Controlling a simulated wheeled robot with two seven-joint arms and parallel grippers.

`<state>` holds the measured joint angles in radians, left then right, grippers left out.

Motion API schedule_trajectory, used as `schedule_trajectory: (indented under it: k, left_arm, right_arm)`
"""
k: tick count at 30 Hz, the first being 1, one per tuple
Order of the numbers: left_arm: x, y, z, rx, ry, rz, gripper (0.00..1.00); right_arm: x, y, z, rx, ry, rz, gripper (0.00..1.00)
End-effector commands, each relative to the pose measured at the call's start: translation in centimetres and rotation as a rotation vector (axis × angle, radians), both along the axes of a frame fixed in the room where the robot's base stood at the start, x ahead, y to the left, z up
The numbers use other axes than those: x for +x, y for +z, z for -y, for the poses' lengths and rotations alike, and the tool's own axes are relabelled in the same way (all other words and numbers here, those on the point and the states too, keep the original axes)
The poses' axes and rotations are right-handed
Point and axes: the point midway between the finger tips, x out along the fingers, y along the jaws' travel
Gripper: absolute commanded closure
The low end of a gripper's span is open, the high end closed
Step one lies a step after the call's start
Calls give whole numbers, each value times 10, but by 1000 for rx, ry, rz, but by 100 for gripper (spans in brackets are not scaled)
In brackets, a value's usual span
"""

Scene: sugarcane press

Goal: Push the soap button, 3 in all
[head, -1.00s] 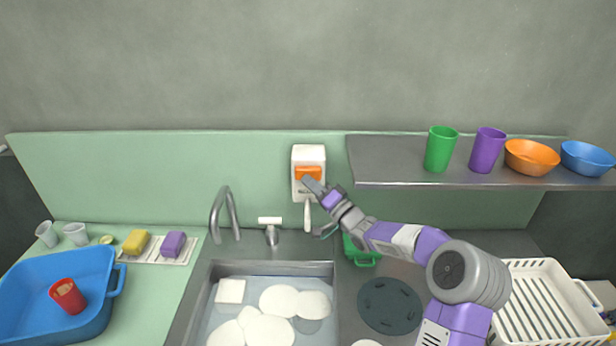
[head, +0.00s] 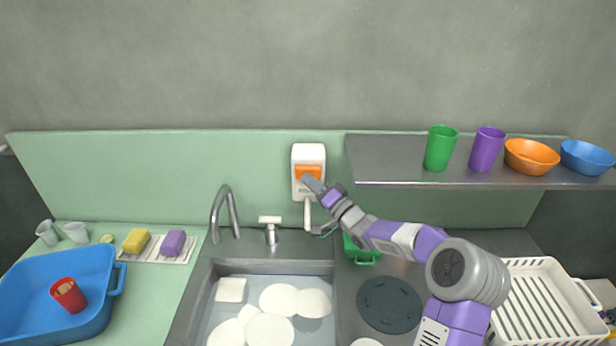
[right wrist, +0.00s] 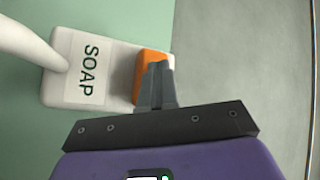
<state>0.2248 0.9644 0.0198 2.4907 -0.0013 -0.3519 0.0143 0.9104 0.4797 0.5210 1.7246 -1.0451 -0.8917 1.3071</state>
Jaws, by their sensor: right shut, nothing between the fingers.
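The white soap dispenser (head: 309,153) is mounted on the green wall panel behind the sink, with an orange button (head: 308,171) on its front and a white spout below. In the right wrist view the dispenser (right wrist: 62,95) shows the word SOAP, and the orange button (right wrist: 150,66) is partly covered by the fingers. My right gripper (head: 307,180) is shut and empty, its tips at the lower edge of the button. In the right wrist view the fingertips (right wrist: 158,68) overlap the button; whether they touch it I cannot tell. My left gripper is out of view.
A metal shelf (head: 400,178) with cups and bowls juts out right of the dispenser. A faucet (head: 223,205) stands left of it. The sink (head: 325,268) holds several white plates. A blue tub (head: 100,270) is at left, a white rack (head: 545,300) at right.

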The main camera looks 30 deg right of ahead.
Motion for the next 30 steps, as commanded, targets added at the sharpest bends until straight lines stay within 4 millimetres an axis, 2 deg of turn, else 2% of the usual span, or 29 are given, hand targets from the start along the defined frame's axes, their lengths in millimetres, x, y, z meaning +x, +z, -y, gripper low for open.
schedule_trajectory:
  k: [9, 21, 30]
  left_arm:
    - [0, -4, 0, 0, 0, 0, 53]
    - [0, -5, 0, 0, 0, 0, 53]
    - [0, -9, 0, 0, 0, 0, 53]
  right_arm:
    - [-14, -1, -8, -1, -2, 0, 100]
    - [-17, -1, -10, 0, -1, -1, 100]
    - [-40, -1, -24, -1, 0, -2, 100]
